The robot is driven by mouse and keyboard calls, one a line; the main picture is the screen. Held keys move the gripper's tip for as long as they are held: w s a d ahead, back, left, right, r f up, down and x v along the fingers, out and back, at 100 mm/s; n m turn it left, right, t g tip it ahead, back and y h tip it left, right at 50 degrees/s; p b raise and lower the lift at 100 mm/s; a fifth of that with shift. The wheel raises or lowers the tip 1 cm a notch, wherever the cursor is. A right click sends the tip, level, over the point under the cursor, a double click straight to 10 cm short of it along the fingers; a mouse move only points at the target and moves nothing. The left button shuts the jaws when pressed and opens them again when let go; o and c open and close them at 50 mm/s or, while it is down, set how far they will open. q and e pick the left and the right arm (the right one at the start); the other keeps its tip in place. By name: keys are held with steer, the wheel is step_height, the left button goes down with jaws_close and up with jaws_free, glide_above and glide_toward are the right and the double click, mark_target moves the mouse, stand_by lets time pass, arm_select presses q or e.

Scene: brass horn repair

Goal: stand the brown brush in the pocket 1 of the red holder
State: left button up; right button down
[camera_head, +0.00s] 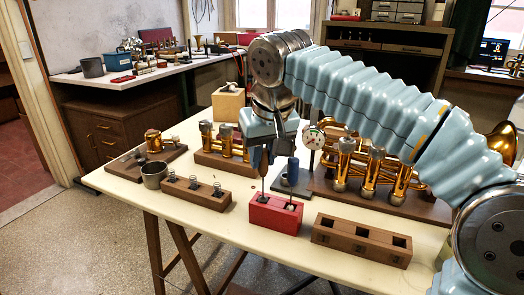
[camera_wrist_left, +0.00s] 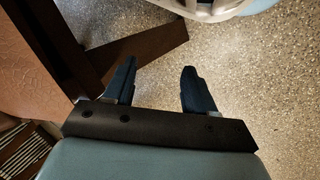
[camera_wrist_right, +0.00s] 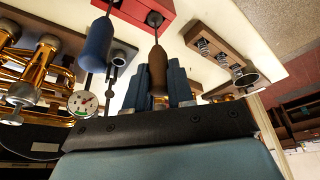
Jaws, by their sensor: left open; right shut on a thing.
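The red holder (camera_head: 276,213) stands on the cream table, and its end shows in the right wrist view (camera_wrist_right: 133,9). My right gripper (camera_wrist_right: 160,66) is shut on the handle of the brown brush (camera_wrist_right: 157,68). In the head view this gripper is above the holder's left pocket. The brush hangs upright, its dark shaft reaching down to the left pocket; how deep its end sits I cannot tell. A blue-handled tool (camera_head: 292,172) stands upright at the right pocket. No pocket numbers are readable. My left gripper (camera_wrist_left: 156,72) is open and empty above the floor.
A wooden block with square pockets (camera_head: 362,240) stands right of the holder, and a wooden rack (camera_head: 198,191) and metal cup (camera_head: 153,175) left. Brass valves (camera_head: 372,168) and a dial gauge (camera_head: 313,138) stand behind. The front table strip is clear.

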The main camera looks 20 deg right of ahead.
arm_select(q)
steer(key=shift+f, duration=0.45)
arm_select(e)
steer(key=shift+f, duration=0.45)
steer(key=shift+w+d+r+p, duration=0.15)
steer(key=shift+r+p, duration=0.3)
steer(key=shift+p, duration=0.35)
arm_select(q)
steer(key=shift+r+p, duration=0.5)
steer(key=shift+r, duration=0.55)
arm_select(e)
steer(key=shift+r, duration=0.55)
arm_select(q)
steer(key=shift+r+p, duration=0.35)
steer(key=shift+f, duration=0.1)
